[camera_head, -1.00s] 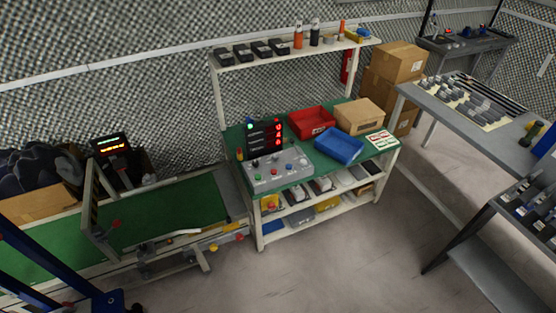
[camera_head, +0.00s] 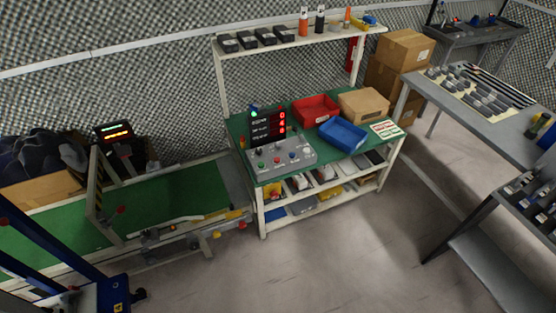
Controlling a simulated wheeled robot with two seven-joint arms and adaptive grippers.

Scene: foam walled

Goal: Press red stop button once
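A grey control box (camera_head: 300,155) with several small coloured buttons or knobs sits on the green top of the workbench, at its front left. A red button (camera_head: 277,160) shows among them, small and hard to make out. I cannot tell from any label which is a stop button. Neither my left nor my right gripper is in view.
A black display (camera_head: 266,130) with red digits stands behind the box. A red bin (camera_head: 315,109), a blue bin (camera_head: 342,135) and a cardboard box (camera_head: 364,106) share the bench. A green conveyor (camera_head: 165,198) lies left, a grey table (camera_head: 470,118) right. The floor (camera_head: 330,250) in front is clear.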

